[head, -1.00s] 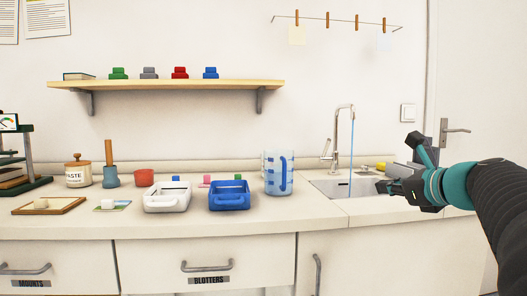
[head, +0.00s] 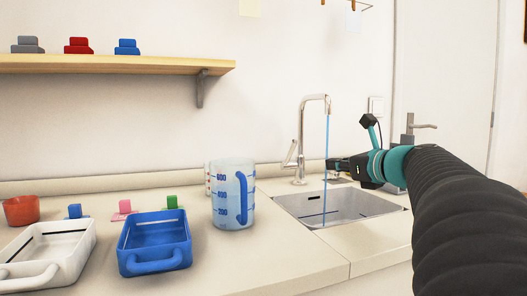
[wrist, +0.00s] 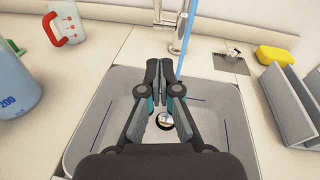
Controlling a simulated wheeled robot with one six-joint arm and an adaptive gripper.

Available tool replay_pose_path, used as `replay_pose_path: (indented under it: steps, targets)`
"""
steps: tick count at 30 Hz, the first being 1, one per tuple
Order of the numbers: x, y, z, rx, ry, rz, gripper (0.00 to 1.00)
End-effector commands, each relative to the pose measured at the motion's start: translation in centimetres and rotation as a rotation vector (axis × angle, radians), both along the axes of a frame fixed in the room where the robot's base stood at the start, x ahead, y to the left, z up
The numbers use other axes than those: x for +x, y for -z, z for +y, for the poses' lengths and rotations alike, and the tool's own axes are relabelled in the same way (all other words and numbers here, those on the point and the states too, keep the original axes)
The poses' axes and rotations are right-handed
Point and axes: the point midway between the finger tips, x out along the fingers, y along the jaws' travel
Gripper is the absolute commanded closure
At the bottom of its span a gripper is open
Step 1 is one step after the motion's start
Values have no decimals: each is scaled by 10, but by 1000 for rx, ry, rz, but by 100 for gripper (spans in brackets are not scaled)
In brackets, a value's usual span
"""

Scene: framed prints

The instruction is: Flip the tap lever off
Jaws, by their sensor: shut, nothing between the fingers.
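The tap (head: 303,135) is a metal gooseneck standing behind the sink, with a blue stream of water (head: 326,170) falling from its spout into the basin. Its lever (head: 289,154) sticks up at a tilt on the left side of the tap body. In the wrist view the tap base (wrist: 167,17) and the stream (wrist: 188,40) show at the top. My gripper (head: 330,165) is shut and empty, to the right of the lever and close to the stream. In the wrist view its fingertips (wrist: 165,70) are together above the sink (wrist: 85,125).
A measuring jug (head: 232,195) stands left of the sink (head: 380,212). A blue tray (head: 155,250) and a white tray (head: 50,255) lie further left. A yellow sponge (wrist: 277,56) and a grey rack (wrist: 280,105) are right of the sink. The front counter is clear.

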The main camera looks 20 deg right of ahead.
Motion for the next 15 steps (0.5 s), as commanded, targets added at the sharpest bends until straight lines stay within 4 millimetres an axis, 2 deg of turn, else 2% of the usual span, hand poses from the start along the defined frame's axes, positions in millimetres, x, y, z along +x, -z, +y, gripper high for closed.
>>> replay_pose_path:
  steps: [11,15]
  targets:
    - [2,0,3,0,-5,1,100]
    - [9,2,4,0,-6,1,100]
